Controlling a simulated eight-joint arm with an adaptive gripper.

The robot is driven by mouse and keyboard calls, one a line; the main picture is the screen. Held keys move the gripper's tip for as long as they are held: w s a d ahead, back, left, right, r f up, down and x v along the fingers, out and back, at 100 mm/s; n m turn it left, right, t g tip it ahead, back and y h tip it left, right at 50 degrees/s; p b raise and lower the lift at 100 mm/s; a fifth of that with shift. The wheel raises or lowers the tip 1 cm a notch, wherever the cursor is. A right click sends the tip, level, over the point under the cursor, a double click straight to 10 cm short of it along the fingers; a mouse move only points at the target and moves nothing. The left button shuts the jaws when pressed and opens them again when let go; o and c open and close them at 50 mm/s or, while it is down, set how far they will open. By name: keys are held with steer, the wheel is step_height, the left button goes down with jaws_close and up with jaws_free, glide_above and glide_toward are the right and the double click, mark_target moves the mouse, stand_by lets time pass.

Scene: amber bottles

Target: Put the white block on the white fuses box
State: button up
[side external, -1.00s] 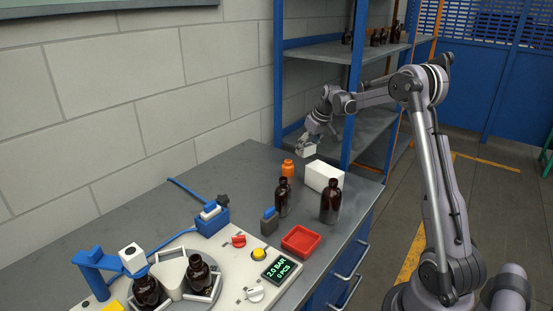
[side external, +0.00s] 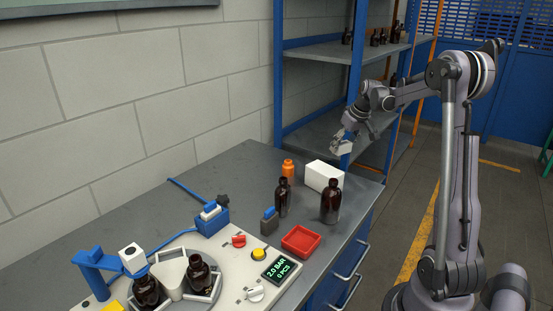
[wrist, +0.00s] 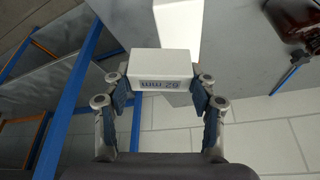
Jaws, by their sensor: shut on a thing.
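My gripper (side external: 346,136) is shut on the white block (side external: 341,149) and holds it in the air, above and a little right of the white box (side external: 323,176) in the side view. In the wrist view the white block (wrist: 162,68) sits between both fingers of my gripper (wrist: 161,82), with printed text on its face. The white box also shows in the wrist view (wrist: 178,22), beyond the block and partly hidden by it. The box stands on the grey bench; no fuses marking is readable on it.
Dark amber bottles (side external: 331,201) (side external: 283,198) and an orange bottle (side external: 288,169) stand close to the white box. A red tray (side external: 301,241) lies in front. The blue shelf post (side external: 352,100) rises right behind my gripper. Bare bench (side external: 235,170) lies left of the orange bottle.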

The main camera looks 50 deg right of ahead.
glide_above(322, 167)
steer(key=s, duration=0.1)
steer(key=f, duration=0.3)
steer(key=shift+s+a+f, duration=0.15)
steer(key=shift+a, duration=0.05)
steer(key=shift+f, duration=1.95)
steer(key=shift+f, duration=0.15)
steer(key=o, duration=1.2)
